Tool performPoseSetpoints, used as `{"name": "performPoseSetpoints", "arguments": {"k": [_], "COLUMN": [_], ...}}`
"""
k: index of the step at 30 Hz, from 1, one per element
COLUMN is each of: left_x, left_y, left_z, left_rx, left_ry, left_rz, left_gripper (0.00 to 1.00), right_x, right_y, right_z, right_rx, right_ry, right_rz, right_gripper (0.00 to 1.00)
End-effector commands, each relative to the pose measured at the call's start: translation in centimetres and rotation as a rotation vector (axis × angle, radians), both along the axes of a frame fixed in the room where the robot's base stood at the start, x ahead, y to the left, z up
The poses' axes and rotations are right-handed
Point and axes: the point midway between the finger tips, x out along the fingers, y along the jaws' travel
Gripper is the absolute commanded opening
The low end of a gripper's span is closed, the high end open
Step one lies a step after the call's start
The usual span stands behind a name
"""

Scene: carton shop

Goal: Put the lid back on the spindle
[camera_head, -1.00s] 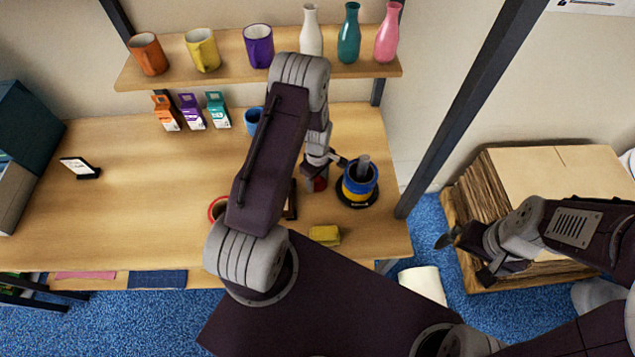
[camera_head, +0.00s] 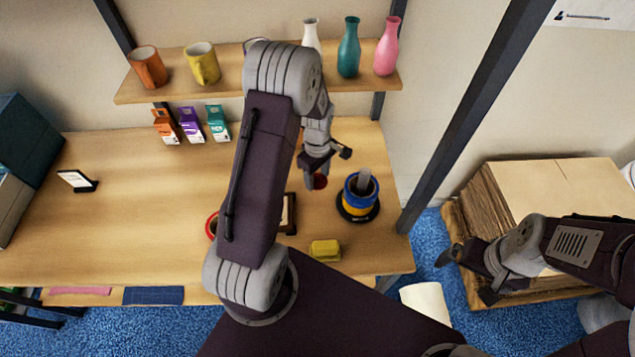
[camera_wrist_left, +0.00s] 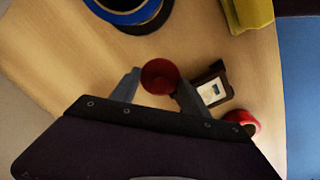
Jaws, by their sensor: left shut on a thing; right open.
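The spindle is a grey post (camera_head: 364,178) on a round black base (camera_head: 345,213), with blue and yellow rings (camera_head: 359,199) around the post. It stands near the table's right edge; part of it shows at the top of the left wrist view (camera_wrist_left: 125,12). My right gripper (camera_head: 466,275) is open and empty, off the table beside the cardboard stack.
A yellow block (camera_head: 325,250), a dark framed card (camera_head: 288,213) and a red round object (camera_head: 212,226) lie near my left arm. A shelf (camera_head: 220,86) with mugs and bottles hangs behind. A black post (camera_head: 470,110) stands right of the table, before stacked cardboard (camera_head: 545,190).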

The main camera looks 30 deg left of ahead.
Motion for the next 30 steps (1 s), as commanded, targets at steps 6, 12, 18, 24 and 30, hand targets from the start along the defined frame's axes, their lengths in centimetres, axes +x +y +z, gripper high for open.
{"name": "performPoseSetpoints", "arguments": {"k": [6,12,18,24,30], "left_x": [0.4,2.7,4.3,4.4,4.3], "left_y": [-0.1,-3.4,-8.5,-12.1,-12.7], "left_z": [1.0,6.9,13.2,16.0,15.9], "left_rx": [-0.001,-0.001,-0.001,-0.002,-0.002], "left_ry": [0.012,0.006,-0.006,-0.008,-0.007], "left_rz": [0.136,0.183,0.107,0.014,-0.002], "left_gripper": [0.09,0.09,0.09,0.09,0.09], "right_x": [0.0,0.0,0.0,0.0,0.0], "right_y": [0.0,0.0,0.0,0.0,0.0], "right_z": [0.5,5.9,12.0,15.1,15.0], "right_rx": [0.0,0.0,0.0,0.0,0.0], "right_ry": [0.0,0.0,-0.001,0.0,0.0], "right_rz": [0.0,0.0,0.0,0.0,0.0], "right_gripper": [1.0,1.0,1.0,1.0,1.0]}}
